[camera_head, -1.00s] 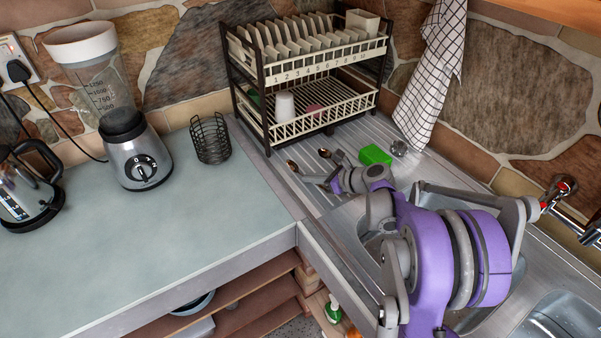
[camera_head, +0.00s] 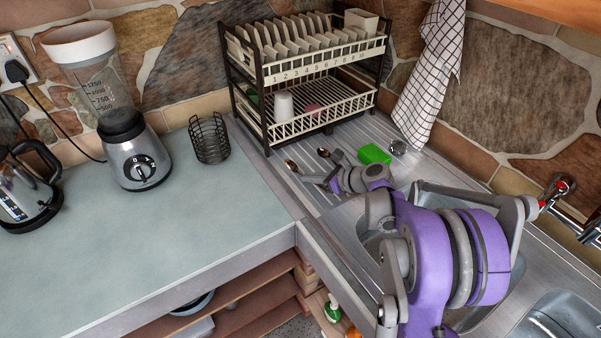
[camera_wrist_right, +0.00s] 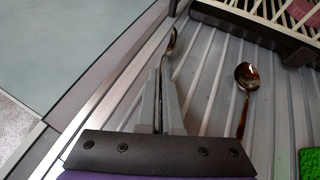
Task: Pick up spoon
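Two metal spoons lie on the ridged steel drainboard. The left spoon (camera_head: 291,165) also shows in the right wrist view (camera_wrist_right: 172,42), its bowl just beyond the fingertips and its handle running back between them. The fingers hide part of that handle. My left gripper is not in view.
A dish rack (camera_head: 305,72) stands behind the spoons. A green sponge (camera_head: 374,154) lies to the right on the drainboard. A wire holder (camera_head: 209,139) and blender (camera_head: 134,150) stand on the left counter, whose front middle is clear. The sink is partly hidden by my arm.

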